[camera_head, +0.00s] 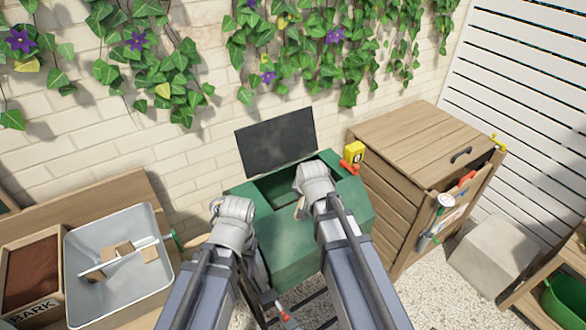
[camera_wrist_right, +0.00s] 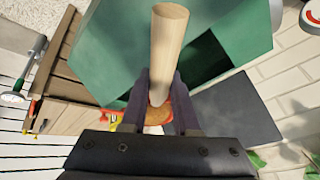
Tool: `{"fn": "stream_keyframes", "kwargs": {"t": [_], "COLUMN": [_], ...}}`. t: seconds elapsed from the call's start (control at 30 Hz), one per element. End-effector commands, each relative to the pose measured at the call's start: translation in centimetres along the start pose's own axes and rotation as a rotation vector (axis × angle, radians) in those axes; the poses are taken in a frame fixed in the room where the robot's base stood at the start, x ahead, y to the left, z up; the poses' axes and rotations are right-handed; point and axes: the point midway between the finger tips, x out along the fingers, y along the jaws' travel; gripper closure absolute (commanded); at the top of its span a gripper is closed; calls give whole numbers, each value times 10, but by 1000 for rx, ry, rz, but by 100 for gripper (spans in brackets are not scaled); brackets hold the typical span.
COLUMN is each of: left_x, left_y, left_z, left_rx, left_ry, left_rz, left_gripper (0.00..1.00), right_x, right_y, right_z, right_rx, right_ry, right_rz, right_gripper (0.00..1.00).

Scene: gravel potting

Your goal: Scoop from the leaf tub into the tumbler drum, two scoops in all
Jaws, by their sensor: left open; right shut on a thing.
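The tumbler drum (camera_head: 290,243) is a green box in the middle of the head view, its dark lid (camera_head: 277,141) raised and its top open. My right gripper (camera_wrist_right: 160,95) is shut on a pale wooden handle (camera_wrist_right: 165,50). A red rim with brown stuff (camera_wrist_right: 158,116) shows past the fingers; I cannot tell if it is a loaded scoop bowl. In the head view my right wrist is over the drum's opening and hides its fingers. My left gripper (camera_head: 232,208) is open at the drum's left. No container is clearly the leaf tub.
A grey tray (camera_head: 155,218) with a crossbar and tan blocks stands at left, beside a crate marked BARK (camera_head: 38,308). A wooden cabinet (camera_head: 420,140) with hung tools is at right. A yellow counter (camera_head: 354,153) is by the drum. A green bowl (camera_head: 565,303) sits lower right.

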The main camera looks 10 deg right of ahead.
Motion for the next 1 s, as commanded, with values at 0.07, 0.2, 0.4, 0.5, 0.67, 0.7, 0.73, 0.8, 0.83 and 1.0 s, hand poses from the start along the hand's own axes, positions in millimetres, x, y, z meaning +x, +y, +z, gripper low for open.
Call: {"fn": "stream_keyframes", "kwargs": {"t": [0.07, 0.2, 0.4, 0.5, 0.67, 0.7, 0.73, 0.8, 0.83, 1.0], "left_x": [-3, -6, -6, -6, -2, 0, 1, 8, 10, 25], "left_y": [0, -1, -1, -1, 0, 0, 0, 1, 1, 2], "left_z": [0, 0, 0, 0, 0, 0, 0, 0, -1, -2], "left_rx": [0, 0, 0, 0, 0, 0, 0, 0, 0, -1], "left_ry": [0, 0, 0, 0, 0, 0, 0, 0, 0, 0], "left_rz": [0, 0, 0, 0, 0, 0, 0, 0, 0, 0], "left_gripper": [40, 40, 40, 40, 40, 40, 40, 40, 40, 40], "right_x": [16, 31, 39, 39, 40, 40, 40, 43, 43, 45], "right_y": [-27, -55, -70, -70, -65, -64, -63, -60, -59, -56], "right_z": [-27, -52, -63, -62, -61, -61, -61, -60, -60, -60], "right_rx": [5, 18, 28, 30, 62, 78, 93, 127, 143, 222], "right_ry": [1, 2, 3, 2, -9, -13, -16, -29, -33, -62], "right_rz": [2, 9, 14, 12, -41, -69, -93, -154, -182, -326], "right_gripper": [100, 100, 100, 100, 100, 100, 100, 100, 100, 100]}}
